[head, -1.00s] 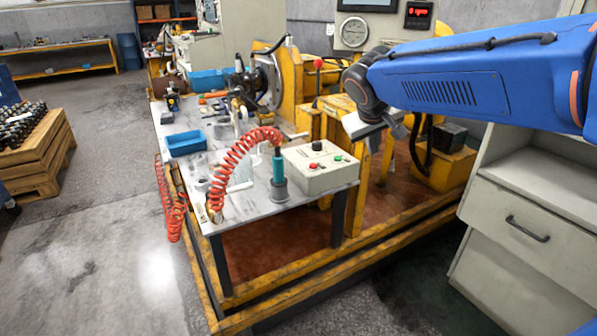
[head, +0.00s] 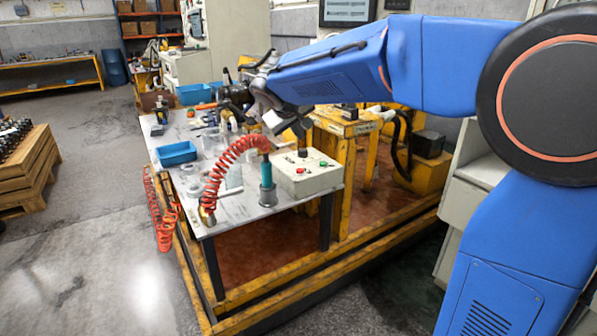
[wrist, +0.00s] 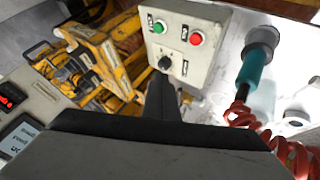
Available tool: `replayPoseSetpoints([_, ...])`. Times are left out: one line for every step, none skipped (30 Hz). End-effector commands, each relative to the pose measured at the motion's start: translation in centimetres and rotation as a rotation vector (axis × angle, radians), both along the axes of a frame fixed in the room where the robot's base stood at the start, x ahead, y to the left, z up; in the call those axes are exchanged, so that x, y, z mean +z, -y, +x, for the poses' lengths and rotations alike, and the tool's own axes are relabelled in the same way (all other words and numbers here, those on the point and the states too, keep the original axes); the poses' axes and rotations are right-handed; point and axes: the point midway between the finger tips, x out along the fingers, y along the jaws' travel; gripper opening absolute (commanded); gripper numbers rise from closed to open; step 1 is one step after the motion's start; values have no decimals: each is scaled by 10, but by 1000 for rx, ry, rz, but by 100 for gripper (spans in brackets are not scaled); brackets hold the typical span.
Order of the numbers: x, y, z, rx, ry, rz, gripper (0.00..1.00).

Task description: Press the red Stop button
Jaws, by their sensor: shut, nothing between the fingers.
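The red Stop button (head: 300,170) is on the top face of a pale control box (head: 312,184), which sits at the right front part of the table. It also shows clearly in the wrist view (wrist: 196,38), beside a green button (wrist: 159,26). A black knob (wrist: 166,63) is on the same face, nearer my fingers in that view. My gripper (head: 300,130) is shut and empty, above the back part of the box. In the wrist view its dark fingers (wrist: 162,88) point toward the knob. The red button is uncovered, and my gripper appears apart from it.
A coiled red hose (head: 222,165) with a teal handle (head: 267,172) stands just left of the box. A blue tray (head: 177,153) and small parts lie farther left on the table. Yellow machine framing (head: 345,130) is behind and right of the box.

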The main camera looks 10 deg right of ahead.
Motion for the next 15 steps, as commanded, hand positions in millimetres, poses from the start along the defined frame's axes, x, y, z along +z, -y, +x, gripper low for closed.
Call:
replayPoseSetpoints([-1,0,0,0,0,0,0])
replayPoseSetpoints([-1,0,0,0,0,0,0])
replayPoseSetpoints([-3,0,0,-1,-1,0,0])
replayPoseSetpoints([-4,0,0,-1,-1,0,0])
replayPoseSetpoints([-6,0,0,0,-1,-1,0])
replayPoseSetpoints([-9,0,0,0,-1,-1,0])
replayPoseSetpoints([-11,0,0,0,-1,-2,0])
replayPoseSetpoints([-14,0,0,1,-2,-1,0])
replayPoseSetpoints([-19,0,0,1,-2,-1,0])
replayPoseSetpoints([-22,0,-1,0,-2,-1,0])
replayPoseSetpoints([-26,0,0,0,-2,-1,0])
replayPoseSetpoints([-31,0,0,0,-2,-1,0])
replayPoseSetpoints([-34,0,0,0,-2,-1,0])
replayPoseSetpoints([-38,0,0,0,-2,-1,0])
replayPoseSetpoints([-43,0,0,0,-2,-1,0])
